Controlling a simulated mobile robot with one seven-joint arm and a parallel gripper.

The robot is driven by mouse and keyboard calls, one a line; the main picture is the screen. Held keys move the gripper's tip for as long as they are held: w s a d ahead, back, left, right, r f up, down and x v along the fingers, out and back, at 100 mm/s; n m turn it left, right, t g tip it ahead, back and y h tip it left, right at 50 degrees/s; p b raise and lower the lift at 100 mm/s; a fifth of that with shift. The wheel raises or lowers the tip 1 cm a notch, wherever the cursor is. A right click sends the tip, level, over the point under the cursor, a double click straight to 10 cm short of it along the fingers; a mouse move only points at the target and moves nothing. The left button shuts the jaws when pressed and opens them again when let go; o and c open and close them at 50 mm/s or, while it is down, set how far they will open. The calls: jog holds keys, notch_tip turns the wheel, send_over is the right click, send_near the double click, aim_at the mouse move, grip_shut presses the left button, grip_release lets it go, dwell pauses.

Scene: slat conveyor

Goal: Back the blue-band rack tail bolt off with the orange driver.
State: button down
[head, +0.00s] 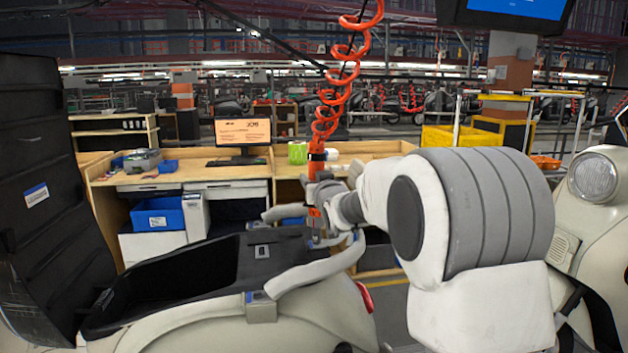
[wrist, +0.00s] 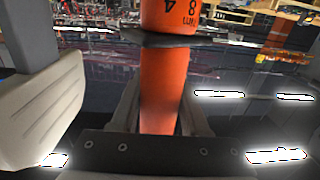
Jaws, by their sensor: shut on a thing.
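The orange driver (head: 318,170) hangs upright on a red coiled hose in the head view. My gripper (head: 326,192) is shut on its body, and the wrist view shows the orange body (wrist: 163,90) between the dark fingers. The driver's lower end is just above or at the pale rack (head: 318,272) at the tail of the cream scooter (head: 215,318).
The red coiled hose (head: 330,100) runs up from the driver. A wooden bench (head: 180,172) with a monitor (head: 243,135) and a blue bin (head: 160,214) stands behind. A tall black panel (head: 45,190) is at left; another scooter (head: 597,210) is at right.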

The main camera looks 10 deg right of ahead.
jog(key=shift+s+f+b, duration=0.1)
jog(key=shift+f+b, duration=0.25)
jog(key=shift+b, duration=0.1)
jog(key=shift+r, duration=1.5)
dwell(1.1)
jog(key=shift+r, duration=0.15)
jog(key=shift+r+p, duration=1.7)
jog(key=shift+r, duration=0.9)
